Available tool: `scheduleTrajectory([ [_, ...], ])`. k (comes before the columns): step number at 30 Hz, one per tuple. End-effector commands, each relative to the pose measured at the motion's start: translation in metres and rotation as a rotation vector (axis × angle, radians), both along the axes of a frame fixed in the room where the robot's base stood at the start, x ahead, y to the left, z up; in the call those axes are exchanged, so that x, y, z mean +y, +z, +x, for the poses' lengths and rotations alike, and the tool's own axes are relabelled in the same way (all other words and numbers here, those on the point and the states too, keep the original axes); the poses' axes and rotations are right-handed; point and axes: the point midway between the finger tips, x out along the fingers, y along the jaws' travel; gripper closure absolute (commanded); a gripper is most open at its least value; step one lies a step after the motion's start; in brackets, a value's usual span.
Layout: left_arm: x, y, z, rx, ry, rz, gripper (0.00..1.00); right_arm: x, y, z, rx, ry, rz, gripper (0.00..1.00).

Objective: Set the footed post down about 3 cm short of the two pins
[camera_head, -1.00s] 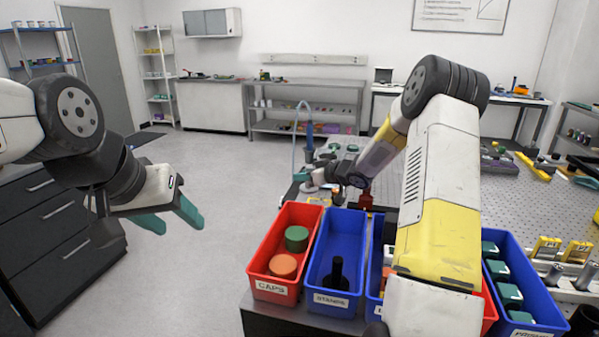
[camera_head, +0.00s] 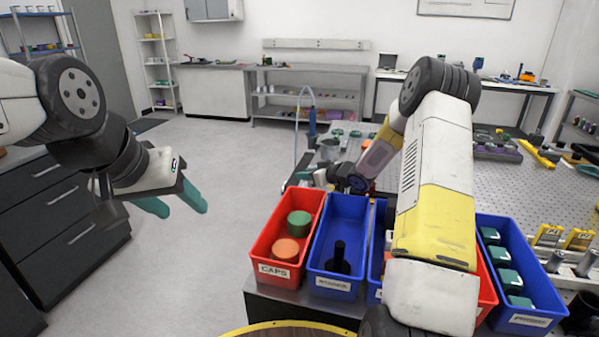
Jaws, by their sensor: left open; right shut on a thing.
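My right gripper (camera_head: 316,177) is beyond the bins, at the left edge of the perforated bench top (camera_head: 510,190). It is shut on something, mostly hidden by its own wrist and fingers. A grey cylinder (camera_head: 329,150) shows right behind the fingers; I cannot tell if it is the footed post in the grip. The two pins cannot be made out; my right arm covers part of the bench. My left gripper (camera_head: 184,208) is open and empty, with teal fingers, over the floor to the left.
A red caps bin (camera_head: 273,270), a blue stamps bin (camera_head: 335,283) and a blue bin with green-topped pieces (camera_head: 528,318) line the near edge. Grey cylinders (camera_head: 556,261) and yellow blocks (camera_head: 547,235) stand at the right. A blue upright tool (camera_head: 312,122) stands behind my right gripper.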

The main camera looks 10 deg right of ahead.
Motion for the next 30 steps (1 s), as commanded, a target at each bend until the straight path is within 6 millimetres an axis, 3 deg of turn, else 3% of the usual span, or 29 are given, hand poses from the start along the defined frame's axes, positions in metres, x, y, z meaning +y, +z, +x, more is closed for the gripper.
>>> scheduleTrajectory([
  [20, 0.0, 0.0, 0.0, 0.0, 0.0, 0.0, 0.48, 0.0, -0.011, 0.0, -0.001, 0.0, 0.001, 1.0],
  [21, 0.0, 0.0, 0.0, 0.0, 0.0, 0.0, 0.48, 0.0, -0.011, 0.0, -0.001, 0.0, 0.0, 0.7],
  [24, 0.0, 0.0, 0.0, 0.0, 0.0, 0.0, 0.48, 0.0, -0.011, 0.0, -0.001, 0.0, 0.0, 0.53],
  [30, 0.0, 0.0, 0.0, 0.0, 0.0, 0.0, 0.48, 0.0, -0.011, 0.0, 0.0, 0.0, 0.0, 0.53],
])
